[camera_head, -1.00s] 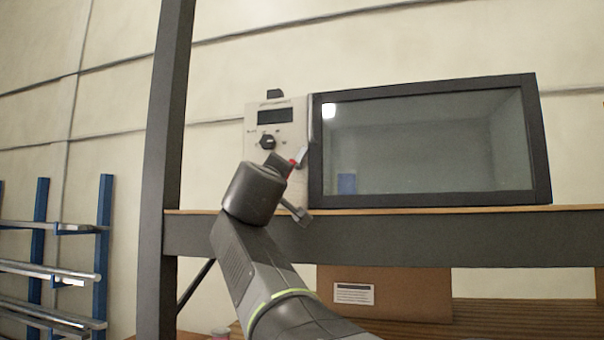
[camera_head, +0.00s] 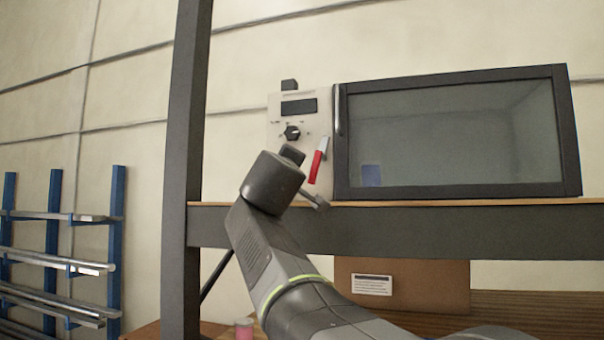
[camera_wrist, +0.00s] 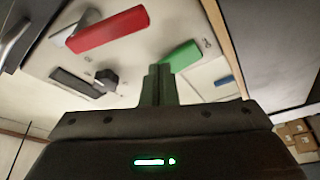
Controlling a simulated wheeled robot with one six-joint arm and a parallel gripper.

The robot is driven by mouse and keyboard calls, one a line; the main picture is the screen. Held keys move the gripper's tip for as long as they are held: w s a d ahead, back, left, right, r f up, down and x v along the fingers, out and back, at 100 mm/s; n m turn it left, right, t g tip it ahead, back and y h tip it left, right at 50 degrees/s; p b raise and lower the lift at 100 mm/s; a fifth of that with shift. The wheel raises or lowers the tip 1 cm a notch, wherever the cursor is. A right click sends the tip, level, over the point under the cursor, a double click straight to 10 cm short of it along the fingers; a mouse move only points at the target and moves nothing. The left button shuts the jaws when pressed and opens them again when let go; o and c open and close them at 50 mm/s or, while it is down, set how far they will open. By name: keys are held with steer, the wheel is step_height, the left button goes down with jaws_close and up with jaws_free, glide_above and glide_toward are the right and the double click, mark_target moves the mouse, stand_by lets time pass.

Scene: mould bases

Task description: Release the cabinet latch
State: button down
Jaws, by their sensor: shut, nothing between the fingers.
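The cabinet (camera_head: 574,130) has a large glass door at right and a pale control panel (camera_head: 274,108) at left. A red lever with a grey end (camera_head: 316,167) sits on the panel close to the door edge, tilted slightly right. It also shows in the wrist view (camera_wrist: 108,29), apart from my fingers. My gripper (camera_wrist: 160,70) is shut and empty in front of the panel. Its tips lie close to a green bar (camera_wrist: 182,54); I cannot tell whether they touch it. In the head view my wrist hides the lower panel and the fingertips.
The panel has a display (camera_head: 299,107) and a dark knob (camera_head: 292,132). The cabinet stands on a shelf with a grey beam (camera_head: 450,230); a grey post (camera_head: 186,150) rises at left. A cardboard box (camera_head: 430,280) is below. A blue-post rack (camera_head: 115,220) stands far left.

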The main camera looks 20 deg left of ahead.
steer(key=r+b+v, duration=0.1)
steer(key=b+v, duration=0.2)
steer(key=v, duration=0.7)
steer(key=shift+d+b, duration=0.2)
steer(key=shift+b, duration=0.1)
